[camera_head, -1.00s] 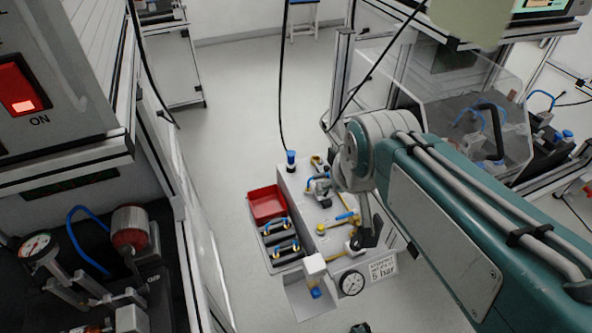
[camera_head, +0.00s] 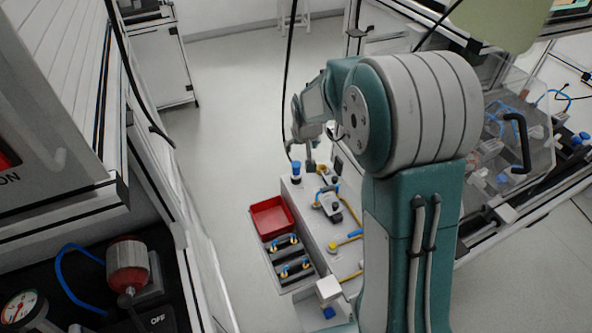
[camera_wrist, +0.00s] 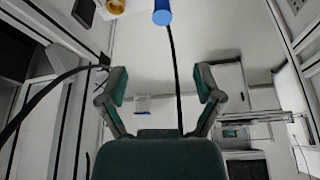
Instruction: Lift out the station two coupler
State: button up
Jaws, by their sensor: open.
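A blue-capped fitting (camera_head: 296,169) stands upright at the far left corner of the pale bench block (camera_head: 312,215) in the head view. A black hose comes down near it. A blue cylinder (camera_wrist: 162,12) at the top edge of the wrist view looks like the same part, with a dark hose running from its end. I cannot read a label that marks the station two coupler. My gripper (camera_wrist: 161,86) is open and empty, its two fingers wide apart. The blue cylinder lies beyond the fingertips, roughly in line with the gap. In the head view my gripper is small and partly hidden.
A red bin (camera_head: 271,217) and a dark rack (camera_head: 289,255) with blue-handled parts lie left of the block. A clear-walled machine (camera_head: 505,135) stands right. Open floor (camera_head: 225,130) lies at the left.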

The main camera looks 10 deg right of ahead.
send_near(296, 165)
jog(key=w, duration=0.1)
jog(key=x, duration=0.5)
jog(key=shift+d+f, duration=0.1)
jog(key=shift+f, duration=0.15)
jog(key=shift+s+x, duration=0.15)
jog(key=shift+x, duration=1.2)
jog(key=shift+s+x, duration=0.15)
jog(key=shift+x, duration=1.2)
jog(key=shift+f, duration=0.1)
grip_shut()
